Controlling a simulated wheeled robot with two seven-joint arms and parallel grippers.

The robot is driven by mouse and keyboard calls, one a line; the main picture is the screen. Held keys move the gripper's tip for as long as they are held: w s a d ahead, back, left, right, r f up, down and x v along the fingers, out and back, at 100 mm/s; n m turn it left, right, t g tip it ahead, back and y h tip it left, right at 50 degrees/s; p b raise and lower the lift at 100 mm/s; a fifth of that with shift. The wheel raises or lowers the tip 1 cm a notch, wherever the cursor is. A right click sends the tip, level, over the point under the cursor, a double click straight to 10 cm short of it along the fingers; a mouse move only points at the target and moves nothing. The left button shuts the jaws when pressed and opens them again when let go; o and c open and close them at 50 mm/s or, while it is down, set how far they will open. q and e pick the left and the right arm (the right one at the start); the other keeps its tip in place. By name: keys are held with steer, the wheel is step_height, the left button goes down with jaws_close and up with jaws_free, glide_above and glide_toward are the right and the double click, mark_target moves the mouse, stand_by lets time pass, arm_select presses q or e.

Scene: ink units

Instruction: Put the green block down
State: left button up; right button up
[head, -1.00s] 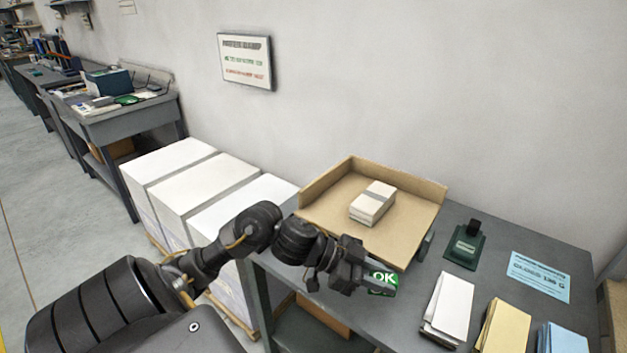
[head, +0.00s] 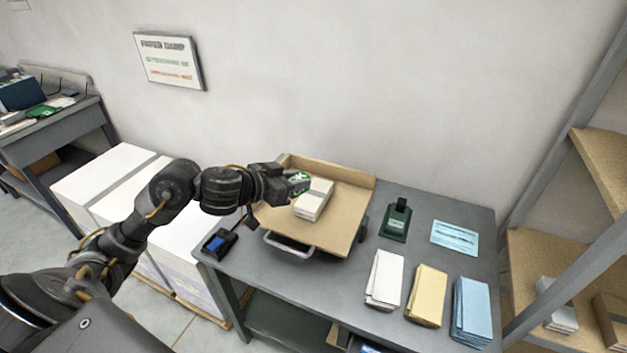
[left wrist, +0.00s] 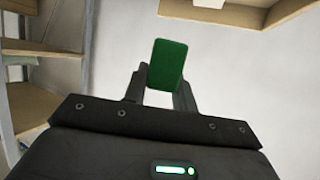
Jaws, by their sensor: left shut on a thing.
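The green block (head: 299,183) is between the fingers of my left gripper (head: 290,187), which is shut on it. The gripper holds it over the left part of the tan tray (head: 338,232), close to the banded white paper stack (head: 314,200). I cannot tell how high it is, or whether it touches the stack. In the left wrist view the green block (left wrist: 167,65) stands out between the fingertips (left wrist: 163,90), plain green on this face. My right gripper is not in view.
The grey table (head: 320,275) carries a dark green stamp (head: 395,220), a light blue card (head: 454,238), white, yellow and blue paper piles, and a small black-and-blue device (head: 219,243). Bare tabletop lies before the tray. A shelf (head: 560,270) stands at right.

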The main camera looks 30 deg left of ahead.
arm_select(q)
steer(key=shift+w+a+r, duration=0.1)
steer(key=shift+w+a, duration=0.05)
steer(key=w+a+f+b, duration=0.1)
steer(key=w+f, duration=0.3)
steer(key=w, duration=0.5)
glide_above(313, 194)
steer(key=f, duration=0.5)
steer(key=shift+s+d+f, duration=0.1)
steer(key=shift+s, duration=0.1)
steer(key=shift+w+f, duration=0.1)
steer(key=shift+f, duration=0.05)
steer(key=f, duration=0.3)
steer(key=shift+w, duration=0.2)
steer(key=shift+f, duration=0.2)
steer(key=shift+f, duration=0.15)
steer(key=o, duration=1)
